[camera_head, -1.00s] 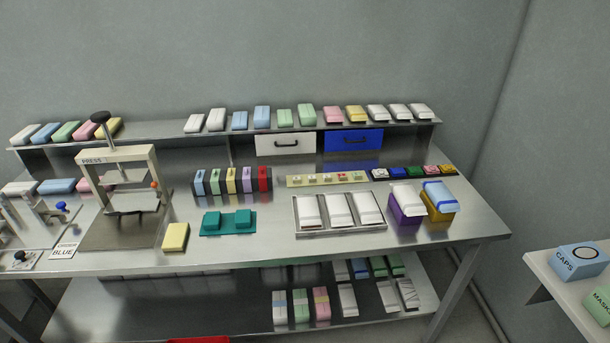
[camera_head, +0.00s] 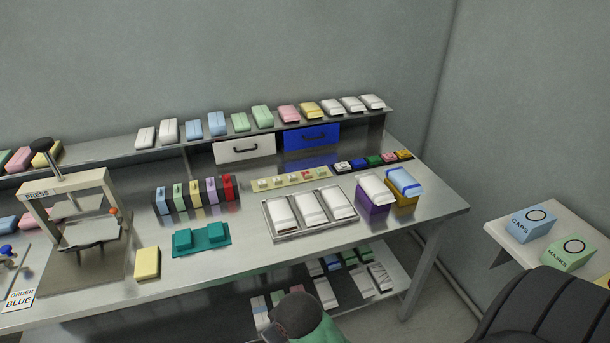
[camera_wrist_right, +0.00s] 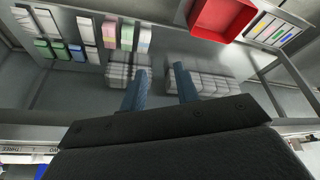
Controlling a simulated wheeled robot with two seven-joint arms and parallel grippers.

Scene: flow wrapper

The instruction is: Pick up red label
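A slotted holder row ends at the right in a red piece (camera_head: 228,187). A cream strip (camera_head: 262,186) carries small pieces, one with red on it. I cannot tell which of these is the red label. My right gripper (camera_wrist_right: 160,82) shows in the right wrist view with its two fingers apart and nothing between them, facing the lower shelf area. My left gripper is not in view.
A press (camera_head: 70,215), a teal double block (camera_head: 202,239), a steel tray (camera_head: 274,230) of white packs, and purple (camera_head: 374,203) and yellow (camera_head: 403,198) boxes stand on the bench. A red bin (camera_wrist_right: 222,18) shows in the wrist view. A side shelf (camera_head: 495,231) holds boxes at right.

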